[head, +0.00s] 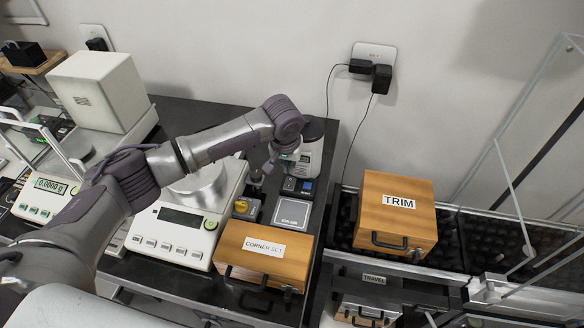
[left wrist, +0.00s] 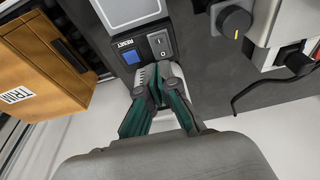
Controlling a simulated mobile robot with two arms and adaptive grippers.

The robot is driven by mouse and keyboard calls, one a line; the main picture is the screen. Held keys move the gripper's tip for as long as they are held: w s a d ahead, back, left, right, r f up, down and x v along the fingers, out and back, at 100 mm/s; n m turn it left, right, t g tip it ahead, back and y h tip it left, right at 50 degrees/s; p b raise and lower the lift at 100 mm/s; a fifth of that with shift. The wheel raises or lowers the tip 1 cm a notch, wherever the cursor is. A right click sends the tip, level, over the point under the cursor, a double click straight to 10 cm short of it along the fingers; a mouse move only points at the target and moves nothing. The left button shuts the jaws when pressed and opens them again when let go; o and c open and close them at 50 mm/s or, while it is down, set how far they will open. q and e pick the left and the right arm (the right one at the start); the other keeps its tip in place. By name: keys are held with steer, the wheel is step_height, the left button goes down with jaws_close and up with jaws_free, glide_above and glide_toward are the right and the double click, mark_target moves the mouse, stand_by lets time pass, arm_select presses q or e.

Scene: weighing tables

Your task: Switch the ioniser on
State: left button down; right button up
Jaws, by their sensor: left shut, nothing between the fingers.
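A dark switch box with a blue RESET button and a black rocker switch stands behind a pale square plate in the head view (head: 297,187). In the left wrist view the rocker switch (left wrist: 159,42) shows its I and O marks, beside the blue button (left wrist: 131,57). A grey-white device (head: 311,150) behind the box may be the ioniser; I see no label naming it. My left gripper (head: 257,182) is shut and empty. In the left wrist view its fingertips (left wrist: 157,72) appear just below the rocker switch; I cannot tell if they touch anything.
The pale plate (head: 292,210), CORNER SET box (head: 262,262) and TRIM box (head: 396,205) are nearby. A cable hangs from the wall socket (head: 374,54).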

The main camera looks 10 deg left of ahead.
arm_select(q)
steer(key=s+r, duration=0.3)
steer(key=r, duration=0.3)
steer(key=shift+s+a+r+b, duration=0.15)
steer(key=shift+s+r+b, duration=0.15)
steer(key=shift+b, duration=0.1)
arm_select(e)
steer(key=shift+w+a+f, duration=0.15)
steer(key=shift+a+f, duration=0.3)
steer(key=shift+f, duration=0.15)
